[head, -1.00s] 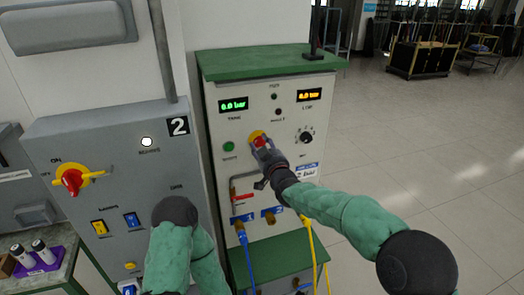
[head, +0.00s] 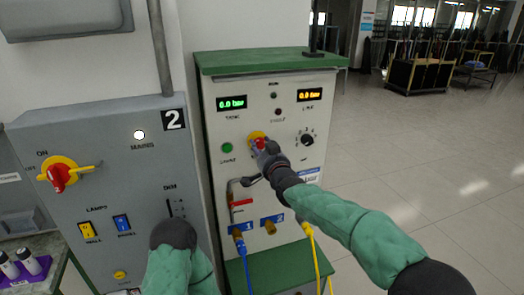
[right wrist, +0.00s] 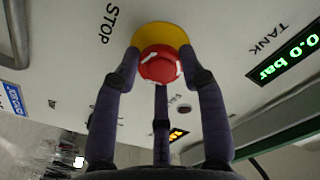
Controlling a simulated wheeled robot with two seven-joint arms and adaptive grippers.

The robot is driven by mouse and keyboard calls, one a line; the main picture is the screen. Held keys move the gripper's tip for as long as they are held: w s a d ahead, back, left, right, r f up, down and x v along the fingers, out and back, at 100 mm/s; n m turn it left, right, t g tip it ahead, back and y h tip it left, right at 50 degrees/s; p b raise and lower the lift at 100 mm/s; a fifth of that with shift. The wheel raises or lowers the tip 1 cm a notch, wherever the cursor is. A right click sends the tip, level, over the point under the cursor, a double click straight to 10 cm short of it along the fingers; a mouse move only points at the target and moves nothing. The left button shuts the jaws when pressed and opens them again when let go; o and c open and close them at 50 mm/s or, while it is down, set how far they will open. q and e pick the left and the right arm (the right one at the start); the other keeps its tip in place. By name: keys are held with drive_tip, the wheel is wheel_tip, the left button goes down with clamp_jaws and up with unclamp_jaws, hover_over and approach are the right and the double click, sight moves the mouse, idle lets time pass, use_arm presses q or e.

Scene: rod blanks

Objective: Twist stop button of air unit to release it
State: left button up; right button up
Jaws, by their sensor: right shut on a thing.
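The air unit (head: 285,185) is a pale cabinet with a green top. Its red stop button (head: 258,143) sits on a yellow collar in the middle of the panel; in the right wrist view the red cap (right wrist: 158,66) shows white arrow marks, with STOP printed beside it. My right gripper (head: 265,152) is shut on the button, its fingers touching around the cap and covering part of it in the head view. My left arm comes in at the bottom, with a dark rounded joint in front of the grey panel; its gripper is out of sight.
A grey panel (head: 85,205) marked 2 stands to the left, with a red-and-yellow rotary switch (head: 60,175). Open floor lies to the right.

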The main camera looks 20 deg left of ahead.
drive_tip(key=shift+r, duration=0.25)
drive_tip(key=o, duration=1)
drive_tip(key=shift+c, duration=0.2)
drive_tip(key=shift+o, duration=0.9)
drive_tip(key=shift+w+a+f, duration=0.2)
drive_tip(key=shift+s+d, duration=0.15)
drive_tip(key=v, duration=1.1)
drive_tip(key=shift+s+d, duration=0.25)
drive_tip(key=shift+s, duration=0.05)
